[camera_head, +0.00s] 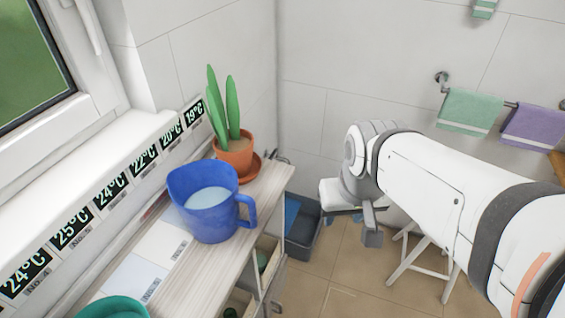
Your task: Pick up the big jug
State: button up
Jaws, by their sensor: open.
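The big blue jug (207,207) stands upright on the cart top, left of centre. It holds a pale liquid, and its handle (247,210) points right. My gripper (357,220) is at the end of the white arm, to the right of the cart over the floor. It is open, with nothing seen between its fingers, and is well apart from the jug. Part of it is hidden behind its own wrist.
A potted plant (236,152) on a terracotta saucer stands behind the jug. A teal bowl (112,308) sits at the near end. Temperature labels (110,186) line the wall side. A dark bin (301,238) stands on the floor, and a white folding stand (425,262) is below my arm.

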aim_at(205, 192)
jog(key=z, duration=0.9)
jog(key=k, duration=0.75)
jog(key=u, duration=0.65)
